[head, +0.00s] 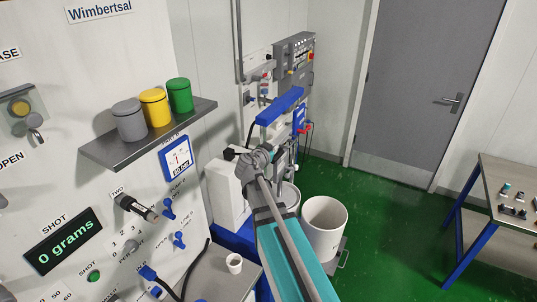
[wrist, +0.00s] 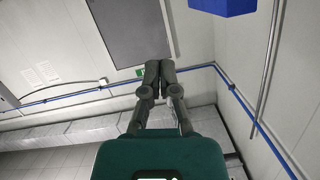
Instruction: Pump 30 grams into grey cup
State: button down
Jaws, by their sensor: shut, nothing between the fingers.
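The grey cup (head: 130,121) stands at the left of a wall shelf, beside a yellow cup (head: 155,108) and a green cup (head: 180,95). The shot display (head: 64,247) reads "0 grams". A small white cup (head: 234,263) stands on the bench below. My arm reaches up in the middle of the head view, to the right of the shelf and apart from the cups. My gripper is shut and empty in the wrist view (wrist: 158,68), its fingertips together. In the head view its fingertips are hard to make out.
A blue bar (head: 279,107) lies just beyond my wrist; a blue block (wrist: 222,5) shows in the wrist view. Knobs, a green button (head: 94,276) and blue valves (head: 168,210) cover the left panel. A white drum (head: 324,228) stands right of my arm. Green floor lies clear toward the door.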

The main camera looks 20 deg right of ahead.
aim_at(276, 156)
jog(key=b+x, duration=0.1)
jog(key=x, duration=0.1)
jog(key=f+b+x, duration=0.1)
jog(key=x, duration=0.2)
jog(key=shift+f, duration=0.2)
jog(key=shift+w+a+f+b, duration=0.15)
jog(key=shift+f+b, duration=0.45)
jog(key=shift+b, duration=0.15)
jog(key=shift+w+a+f+b, duration=0.1)
jog(key=shift+f+b, duration=0.55)
jog(key=shift+b, duration=0.05)
